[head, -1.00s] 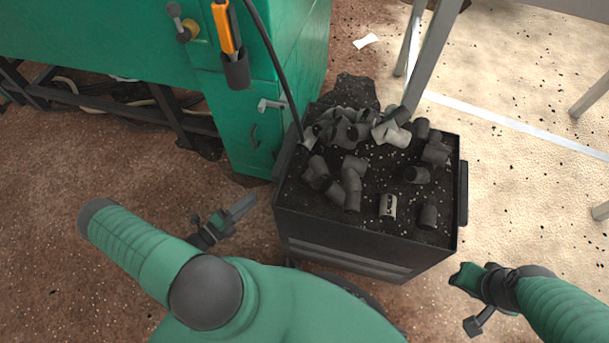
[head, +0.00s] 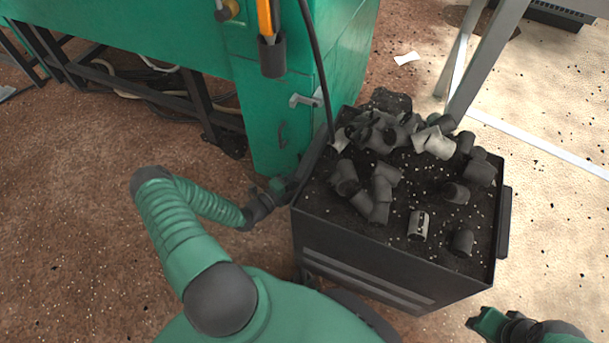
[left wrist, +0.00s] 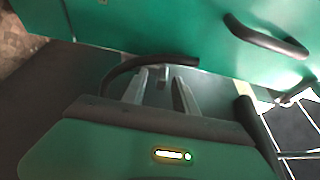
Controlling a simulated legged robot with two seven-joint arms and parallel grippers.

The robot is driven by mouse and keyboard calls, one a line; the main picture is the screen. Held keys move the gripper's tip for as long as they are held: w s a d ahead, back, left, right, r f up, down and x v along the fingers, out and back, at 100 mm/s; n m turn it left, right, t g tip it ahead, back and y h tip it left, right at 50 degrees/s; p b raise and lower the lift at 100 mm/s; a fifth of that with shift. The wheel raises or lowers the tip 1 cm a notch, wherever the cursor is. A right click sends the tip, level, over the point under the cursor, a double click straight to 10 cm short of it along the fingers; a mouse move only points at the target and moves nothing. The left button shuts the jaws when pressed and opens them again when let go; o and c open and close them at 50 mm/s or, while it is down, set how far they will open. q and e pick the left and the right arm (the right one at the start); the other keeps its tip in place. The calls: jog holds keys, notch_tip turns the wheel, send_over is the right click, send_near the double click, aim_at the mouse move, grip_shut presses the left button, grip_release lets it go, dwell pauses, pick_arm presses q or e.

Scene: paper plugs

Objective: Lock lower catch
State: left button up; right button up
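The green machine cabinet (head: 268,120) carries a silver upper catch (head: 306,100) and a dark door handle (head: 282,135). The handle also shows at the upper right of the left wrist view (left wrist: 265,38). My left gripper (head: 287,190) is low beside the cabinet's bottom corner, close to the bin. In the left wrist view its two fingers (left wrist: 162,76) stand apart, pointing at the green panel. A small grey piece, apparently the lower catch (left wrist: 163,72), shows between the fingertips; contact cannot be told. My right gripper (head: 490,322) is at the lower right, partly cut off.
A black bin (head: 375,265) full of dark pipe fittings stands close to the cabinet, right of my left gripper. A black cable (head: 318,60) hangs down the cabinet. A grey table leg (head: 485,60) stands behind the bin.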

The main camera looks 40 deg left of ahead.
pick_arm(q)
jog(key=shift+w+r, duration=0.1)
grip_shut()
dwell(0.5)
jog(key=a+f+n+t+y+b, duration=0.1)
jog(key=a+f+n+y+b, duration=0.1)
jog(key=n, duration=0.9)
jog(key=s+a+f+n+t+y+b, duration=0.1)
jog(key=f+n+y+b, duration=0.4)
jog(key=n, duration=0.6)
jog(key=shift+s+a+n+t+y+b, duration=0.25)
jog(key=shift+a+t+y+b, duration=0.2)
jog(key=shift+t+y+b, duration=0.3)
grip_release()
